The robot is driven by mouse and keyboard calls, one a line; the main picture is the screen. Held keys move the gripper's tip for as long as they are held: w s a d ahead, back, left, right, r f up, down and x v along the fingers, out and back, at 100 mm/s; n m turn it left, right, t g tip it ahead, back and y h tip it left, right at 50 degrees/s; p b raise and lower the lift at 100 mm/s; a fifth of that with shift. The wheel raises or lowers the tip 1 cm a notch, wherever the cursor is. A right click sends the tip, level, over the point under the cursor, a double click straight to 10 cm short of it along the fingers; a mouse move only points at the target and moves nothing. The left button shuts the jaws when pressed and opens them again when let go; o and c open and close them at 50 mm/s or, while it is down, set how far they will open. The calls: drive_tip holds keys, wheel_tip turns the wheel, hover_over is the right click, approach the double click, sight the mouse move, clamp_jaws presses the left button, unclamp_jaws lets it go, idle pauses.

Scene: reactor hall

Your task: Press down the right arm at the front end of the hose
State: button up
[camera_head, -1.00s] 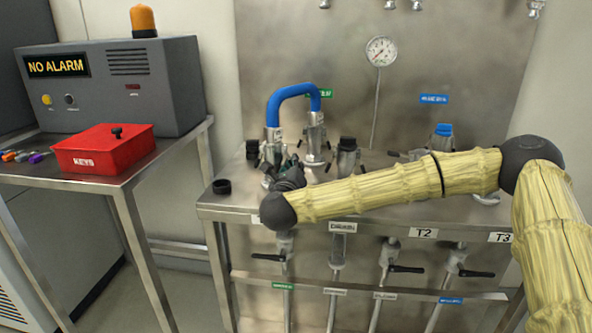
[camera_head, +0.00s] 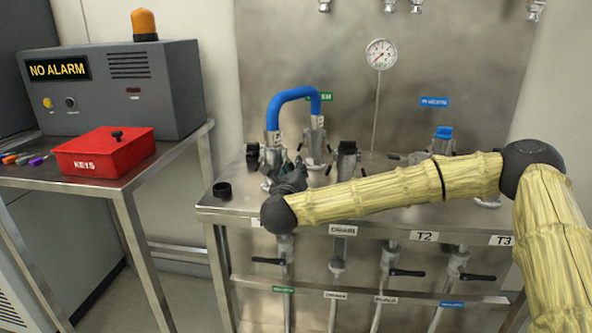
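The blue hose (camera_head: 292,94) arches above the steel bench, with a silver coupling at each end. Its front-left end (camera_head: 273,143) comes down on a fitting near the bench's left side. Its other end stands on a fitting (camera_head: 315,147) behind and to the right. My gripper (camera_head: 272,172) is at the front fitting, low beside the hose's front end. My dark wrist and forearm hide most of it, so its fingers and the coupling's right arm cannot be made out clearly. I cannot tell whether it touches the arm.
A black cap (camera_head: 222,190) lies on the bench's left corner. A black-capped fitting (camera_head: 347,160) and a blue-capped fitting (camera_head: 442,141) stand to the right. A red KEYS box (camera_head: 104,152) is on the left table. A gauge (camera_head: 381,54) hangs on the back panel.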

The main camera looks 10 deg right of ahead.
drive_tip(key=shift+a, duration=0.2)
drive_tip(key=shift+s+a+f, duration=0.1)
drive_tip(key=shift+s+a, duration=0.15)
drive_tip(key=shift+s, duration=0.35)
drive_tip(key=v, duration=0.6)
drive_tip(key=shift+s+d, duration=0.2)
drive_tip(key=shift+s+a, duration=0.1)
drive_tip(key=shift+s, duration=0.05)
